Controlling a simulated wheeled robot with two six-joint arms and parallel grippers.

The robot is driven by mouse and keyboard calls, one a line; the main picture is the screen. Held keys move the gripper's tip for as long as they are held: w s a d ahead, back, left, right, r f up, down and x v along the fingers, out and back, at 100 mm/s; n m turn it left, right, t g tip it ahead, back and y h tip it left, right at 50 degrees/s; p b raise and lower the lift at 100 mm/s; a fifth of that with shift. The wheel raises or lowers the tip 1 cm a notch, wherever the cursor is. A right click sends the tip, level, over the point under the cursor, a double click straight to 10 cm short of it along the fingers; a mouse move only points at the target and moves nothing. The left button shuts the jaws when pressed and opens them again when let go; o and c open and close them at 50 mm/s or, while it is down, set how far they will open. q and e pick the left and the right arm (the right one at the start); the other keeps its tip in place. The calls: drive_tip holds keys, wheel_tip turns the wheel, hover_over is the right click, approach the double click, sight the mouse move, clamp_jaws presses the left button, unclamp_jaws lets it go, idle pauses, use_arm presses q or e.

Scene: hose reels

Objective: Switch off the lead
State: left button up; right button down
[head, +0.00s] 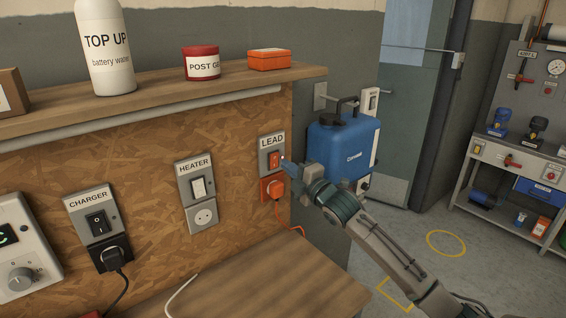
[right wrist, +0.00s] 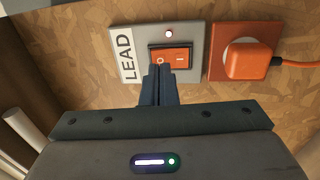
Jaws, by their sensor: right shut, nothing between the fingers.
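The LEAD switch plate (head: 265,142) is grey with an orange rocker (head: 274,158), on the chipboard wall in the head view. My right gripper (head: 286,164) is shut and empty. In the right wrist view its fingertips (right wrist: 161,69) overlap the lower edge of the rocker; I cannot tell whether they touch it. My left gripper is not in view.
An orange socket with a plug (head: 275,188) and orange cable is below the LEAD plate. The HEATER switch (head: 198,187) and CHARGER switch (head: 97,223) are further left. A shelf (head: 150,92) juts out above, a wooden bench (head: 270,285) below. A blue container (head: 340,150) hangs right.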

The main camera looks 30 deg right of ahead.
sight(276, 157)
drive_tip(key=shift+w+a+r+b, duration=0.1)
drive_tip(key=shift+w+b, duration=0.25)
drive_tip(key=shift+w, duration=1.05)
drive_tip(key=shift+w, duration=0.15)
drive_tip(key=shift+r, duration=0.15)
